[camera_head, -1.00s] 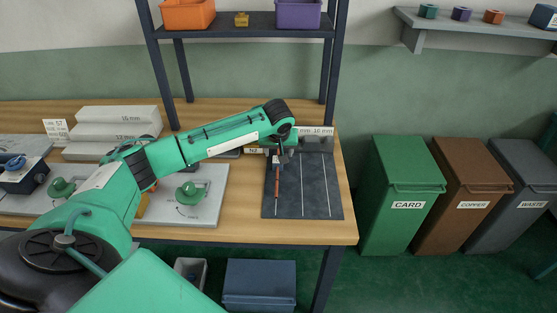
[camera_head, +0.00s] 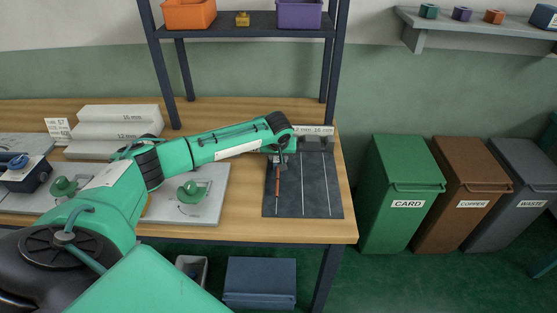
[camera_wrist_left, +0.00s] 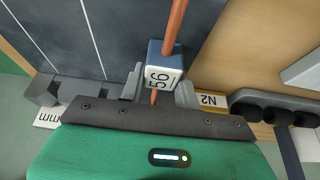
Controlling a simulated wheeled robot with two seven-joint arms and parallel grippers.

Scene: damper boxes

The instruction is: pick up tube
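A thin copper-coloured tube (camera_head: 277,183) lies lengthwise on the dark lined mat (camera_head: 315,185) at the right of the bench. It also shows in the left wrist view (camera_wrist_left: 175,22). A small blue block with a white face marked 56 (camera_wrist_left: 163,76) sits at the tube there and hides part of it. My left gripper (camera_head: 280,160) is at the far end of the tube. In the left wrist view its two grey fingers (camera_wrist_left: 159,86) stand apart, one on each side of the tube and block. I see no clear grip. My right gripper is not in view.
Grey gauge blocks with a millimetre label (camera_head: 314,131) stand at the mat's far edge. An N2 label (camera_wrist_left: 208,100) lies beside the gripper. Grey plates with green knobs (camera_head: 193,190) are to the left. A dark shelf post (camera_head: 328,75) rises behind. Bins stand right.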

